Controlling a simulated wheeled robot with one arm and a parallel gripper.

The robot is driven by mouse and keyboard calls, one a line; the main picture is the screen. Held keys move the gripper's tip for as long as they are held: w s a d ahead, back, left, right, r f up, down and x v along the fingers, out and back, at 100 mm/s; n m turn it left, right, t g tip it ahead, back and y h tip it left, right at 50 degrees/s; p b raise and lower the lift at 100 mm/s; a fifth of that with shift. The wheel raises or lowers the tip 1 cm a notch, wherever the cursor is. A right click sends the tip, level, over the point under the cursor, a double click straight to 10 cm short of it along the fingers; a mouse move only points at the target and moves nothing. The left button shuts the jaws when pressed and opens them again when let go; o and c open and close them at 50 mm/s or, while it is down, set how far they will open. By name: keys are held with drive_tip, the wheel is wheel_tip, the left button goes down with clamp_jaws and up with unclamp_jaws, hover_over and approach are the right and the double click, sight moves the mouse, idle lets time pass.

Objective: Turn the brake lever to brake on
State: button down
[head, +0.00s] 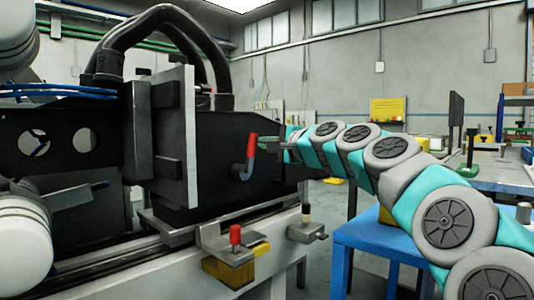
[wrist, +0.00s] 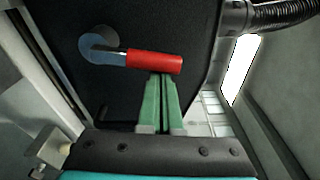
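The brake lever has a red grip (head: 251,146) on a bent grey crank, mounted on the side of a black machine housing (head: 215,140). In the head view the grip points up, tilted slightly. In the wrist view the red grip (wrist: 154,63) lies across the picture, with its grey pivot to the left. My gripper (head: 287,145) is just right of the grip in the head view. In the wrist view its green fingers (wrist: 161,78) lie side by side, shut, with tips at the grip's lower edge near its free end. I cannot tell whether they touch it.
A red-knobbed clamp (head: 235,236) and a black-knobbed one (head: 306,214) sit low on the machine's front. A blue table (head: 385,236) stands below my arm. A black hose (wrist: 290,14) runs at the wrist view's top right.

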drive_tip(key=shift+s+a+r, duration=0.25)
drive_tip(key=shift+s+a, duration=0.15)
drive_tip(key=shift+s, duration=0.1)
idle(0.5)
